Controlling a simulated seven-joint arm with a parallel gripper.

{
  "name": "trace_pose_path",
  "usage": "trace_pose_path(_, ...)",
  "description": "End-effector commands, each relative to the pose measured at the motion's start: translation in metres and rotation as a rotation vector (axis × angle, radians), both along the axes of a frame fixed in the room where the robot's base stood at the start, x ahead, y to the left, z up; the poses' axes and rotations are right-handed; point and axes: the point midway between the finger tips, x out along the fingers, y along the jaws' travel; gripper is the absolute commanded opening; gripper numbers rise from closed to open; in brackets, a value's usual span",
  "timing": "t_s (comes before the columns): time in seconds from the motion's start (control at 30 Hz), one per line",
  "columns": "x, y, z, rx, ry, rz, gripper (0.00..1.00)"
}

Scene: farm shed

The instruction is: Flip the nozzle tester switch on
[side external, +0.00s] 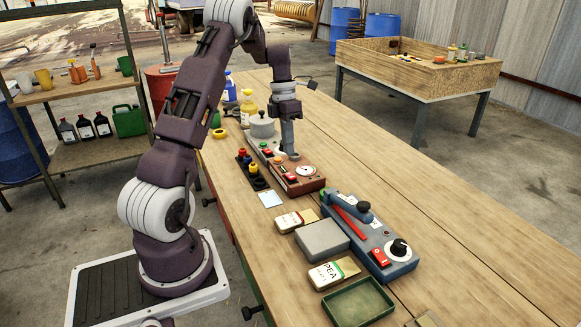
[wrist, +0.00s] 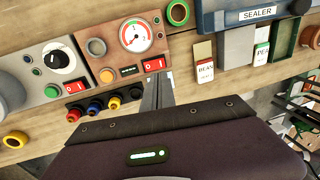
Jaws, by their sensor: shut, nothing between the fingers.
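The brown-red box with a round gauge, which looks like the nozzle tester (side external: 312,185), stands on the bench; it also shows in the wrist view (wrist: 102,50). Its small label is too small to read. Its red rocker switch (wrist: 154,65) is at the front right corner, below the gauge (wrist: 135,36). I cannot tell which way the rocker is set. My gripper (side external: 292,154) points down over the box, shut and empty. In the wrist view my fingertips (wrist: 158,77) appear just beside and below the rocker; contact cannot be told.
A grey box (wrist: 46,77) with a black dial and its own red switch (wrist: 77,88) stands close left. The blue sealer (wrist: 220,20) is to the right. Coloured knobs (wrist: 94,107) sit in front. Seed packets (side external: 290,221) and a green tray (side external: 358,303) lie nearer the camera.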

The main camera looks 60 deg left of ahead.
Motion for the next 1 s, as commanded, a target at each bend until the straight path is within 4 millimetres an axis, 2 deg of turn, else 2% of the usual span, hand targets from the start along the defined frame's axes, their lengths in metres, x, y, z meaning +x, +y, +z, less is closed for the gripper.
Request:
trace_pose_path(0.2,0.000,-0.009,-0.043,-0.002,0.001,0.000,0.00)
trace_pose_path(0.33,0.000,-0.011,-0.058,0.000,-0.001,0.000,0.00)
trace_pose_path(0.5,0.000,-0.013,-0.066,0.001,-0.001,0.000,0.00)
trace_pose_path(0.8,0.000,-0.014,-0.067,0.007,-0.001,-0.001,0.00)
trace_pose_path(1.0,0.000,-0.024,-0.077,0.176,0.004,-0.009,0.00)
